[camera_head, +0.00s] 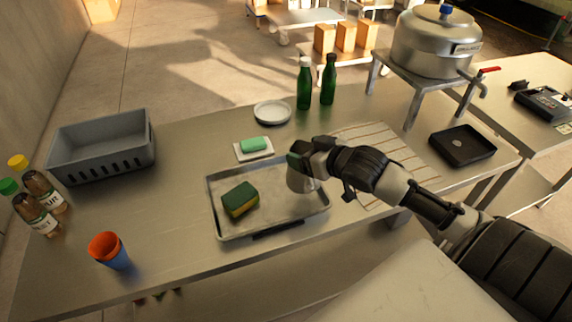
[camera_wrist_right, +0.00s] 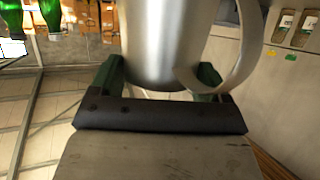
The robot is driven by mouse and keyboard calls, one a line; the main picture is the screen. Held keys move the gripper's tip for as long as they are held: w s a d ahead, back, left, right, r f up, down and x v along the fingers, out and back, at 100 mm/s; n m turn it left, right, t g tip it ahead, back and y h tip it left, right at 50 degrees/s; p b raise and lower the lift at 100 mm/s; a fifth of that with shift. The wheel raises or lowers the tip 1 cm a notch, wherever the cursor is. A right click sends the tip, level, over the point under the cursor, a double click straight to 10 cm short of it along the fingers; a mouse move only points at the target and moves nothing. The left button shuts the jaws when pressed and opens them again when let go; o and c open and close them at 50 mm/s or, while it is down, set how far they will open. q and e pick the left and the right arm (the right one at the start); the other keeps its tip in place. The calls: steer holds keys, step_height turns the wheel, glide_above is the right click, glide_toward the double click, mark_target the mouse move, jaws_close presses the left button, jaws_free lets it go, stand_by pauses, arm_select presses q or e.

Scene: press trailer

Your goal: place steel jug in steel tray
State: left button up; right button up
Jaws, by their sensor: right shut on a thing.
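The steel jug (camera_head: 296,182) is in my right gripper (camera_head: 301,160), which is shut on it at the right part of the steel tray. In the right wrist view the jug (camera_wrist_right: 165,45) fills the space between the fingers of the gripper (camera_wrist_right: 165,85), with its curved handle on the right side. The steel tray (camera_head: 248,226) lies on the table, with a green and yellow sponge (camera_head: 240,200) in it. The jug is over the tray's right half; I cannot tell whether its base touches the tray. My left gripper is not in view.
A soap dish (camera_head: 254,154) with green soap and a white plate (camera_head: 272,112) sit behind the tray. Green bottles (camera_head: 304,84) stand farther back. A slatted mat (camera_head: 378,150) lies to the right. A grey crate (camera_head: 103,150), juice bottles (camera_head: 38,212) and stacked cups (camera_head: 109,251) are left.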

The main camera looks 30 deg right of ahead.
steer(key=x, duration=0.2)
steer(key=a+x, duration=0.1)
steer(key=x, duration=0.2)
steer(key=shift+s+f+p, duration=0.2)
steer(key=shift+p, duration=0.15)
steer(key=shift+w+a+f, duration=0.15)
steer(key=shift+w+f, duration=0.05)
steer(key=shift+w, duration=0.05)
step_height(320, 180, down, 4)
steer(key=shift+r+p, duration=0.15)
steer(key=shift+p, duration=0.3)
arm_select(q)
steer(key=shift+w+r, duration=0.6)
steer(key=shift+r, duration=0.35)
arm_select(e)
steer(key=shift+a+f, duration=0.1)
steer(key=shift+f, duration=0.15)
steer(key=o, duration=1.3)
steer(key=shift+f, duration=0.1)
steer(key=shift+c, duration=0.2)
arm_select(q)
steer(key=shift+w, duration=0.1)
